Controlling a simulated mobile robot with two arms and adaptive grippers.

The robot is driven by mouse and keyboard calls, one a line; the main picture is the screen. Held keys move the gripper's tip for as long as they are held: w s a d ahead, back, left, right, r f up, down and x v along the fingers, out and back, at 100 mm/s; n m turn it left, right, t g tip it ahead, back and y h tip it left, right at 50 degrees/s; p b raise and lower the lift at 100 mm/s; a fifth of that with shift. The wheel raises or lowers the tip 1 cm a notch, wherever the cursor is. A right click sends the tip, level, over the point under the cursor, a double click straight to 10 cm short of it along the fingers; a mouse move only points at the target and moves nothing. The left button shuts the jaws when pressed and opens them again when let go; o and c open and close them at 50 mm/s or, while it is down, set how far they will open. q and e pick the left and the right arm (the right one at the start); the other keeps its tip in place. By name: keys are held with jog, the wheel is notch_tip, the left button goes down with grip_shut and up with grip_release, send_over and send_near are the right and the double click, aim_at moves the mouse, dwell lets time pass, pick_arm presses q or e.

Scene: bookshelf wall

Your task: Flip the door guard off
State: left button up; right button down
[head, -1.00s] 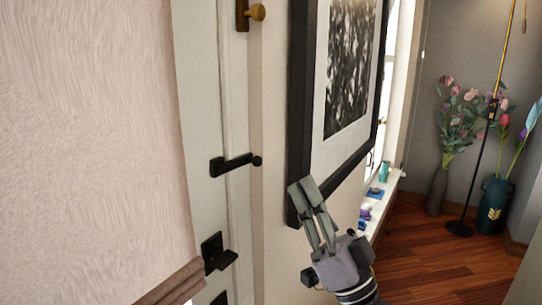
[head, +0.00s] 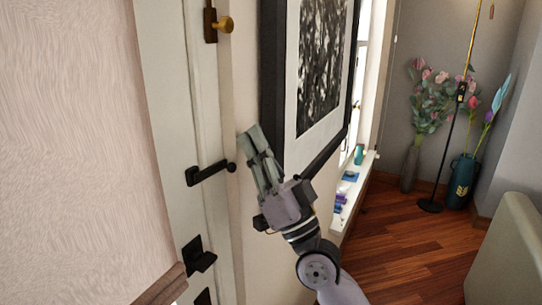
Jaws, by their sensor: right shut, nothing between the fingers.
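The black door guard (head: 208,174) is on the white door (head: 172,118) in the left half of the head view. Its bar runs sideways from the door and ends in a round knob near the frame edge. My right gripper (head: 252,140) is to the right of that knob and a little higher in the picture, in front of the wall. Its fingers are together, with nothing between them, and point up and left. It looks apart from the guard, with a small gap. My left gripper is not in view.
A black door handle (head: 199,257) sits below the guard, and a brass knob (head: 223,25) above it. A black-framed picture (head: 271,80) hangs right behind my gripper. A pale textured panel (head: 70,150) fills the left. Wooden floor (head: 400,250) is open at right.

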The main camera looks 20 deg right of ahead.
aim_at(217, 172)
jog(key=shift+w+a+f+b, duration=0.1)
jog(key=shift+a+f+b, duration=0.2)
jog(key=shift+f, duration=0.35)
jog(key=shift+w+a+f+b, duration=0.15)
jog(key=shift+f+b, duration=0.1)
jog(key=shift+f, duration=0.35)
jog(key=shift+s+a+f, duration=0.1)
jog(key=shift+a+f, duration=0.05)
jog(key=shift+f, duration=0.45)
jog(key=shift+h, duration=0.3)
